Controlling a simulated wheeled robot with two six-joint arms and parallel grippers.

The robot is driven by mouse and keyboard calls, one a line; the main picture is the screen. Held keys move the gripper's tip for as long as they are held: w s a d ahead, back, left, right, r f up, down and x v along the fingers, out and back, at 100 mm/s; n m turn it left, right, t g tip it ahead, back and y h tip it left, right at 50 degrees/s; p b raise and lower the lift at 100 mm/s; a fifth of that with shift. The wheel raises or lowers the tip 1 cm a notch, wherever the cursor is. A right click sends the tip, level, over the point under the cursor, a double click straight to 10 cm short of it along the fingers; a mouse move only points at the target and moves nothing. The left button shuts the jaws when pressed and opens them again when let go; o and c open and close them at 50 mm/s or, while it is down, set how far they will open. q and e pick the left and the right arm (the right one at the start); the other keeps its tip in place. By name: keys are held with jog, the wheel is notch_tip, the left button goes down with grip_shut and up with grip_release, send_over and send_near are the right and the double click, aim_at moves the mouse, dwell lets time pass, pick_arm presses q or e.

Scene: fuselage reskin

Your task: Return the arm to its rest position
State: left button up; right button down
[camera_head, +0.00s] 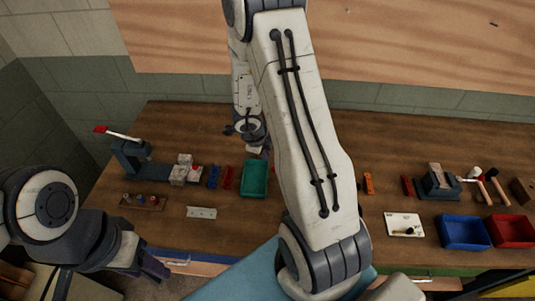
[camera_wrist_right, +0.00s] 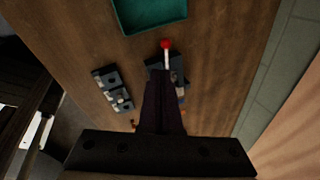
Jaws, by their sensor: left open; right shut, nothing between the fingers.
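My right arm rises through the middle of the head view and bends back down over the bench. The green tray also shows at the top of that view (camera_wrist_right: 152,29). My left gripper (camera_head: 155,268) is open and empty at the lower left, in front of the bench's front edge.
At right are a vise (camera_head: 438,182), a white card (camera_head: 404,220), a blue bin (camera_head: 462,235) and a red bin (camera_head: 512,232).

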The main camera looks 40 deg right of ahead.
dwell(0.3)
jog(key=w+a+r+n+t+y+b, duration=0.25)
jog(key=a+n, duration=0.25)
jog(key=a, duration=0.3)
jog(key=w+a+r+n+t+y+b, duration=0.1)
jog(key=w+a+n+y+b, duration=0.15)
jog(key=a+n, duration=0.4)
jog(key=s+a+r+n+y+b, duration=0.1)
jog(key=s+a+n, duration=0.15)
jog(key=a, duration=0.35)
jog(key=s+a+r+n+y+b, duration=0.1)
jog(key=s+a+n+b, duration=0.1)
jog(key=a+n, duration=0.35)
jog(key=s+a+n+g+b, duration=0.2)
jog(key=s+a+n, duration=0.2)
jog(key=s+n, duration=0.3)
jog(key=s+a+n+g+b, duration=0.2)
jog(key=s+a+n, duration=0.15)
jog(key=s, duration=0.55)
jog(key=s+d+f+n+h+b, duration=0.1)
jog(key=s+d+n+h, duration=0.1)
jog(key=s+d+n, duration=0.2)
jog(key=s+n+g, duration=0.1)
jog(key=n, duration=0.2)
jog(key=shift+s+d+f+b, duration=0.15)
jog(key=shift+d+b, duration=0.15)
jog(key=shift+d, duration=0.1)
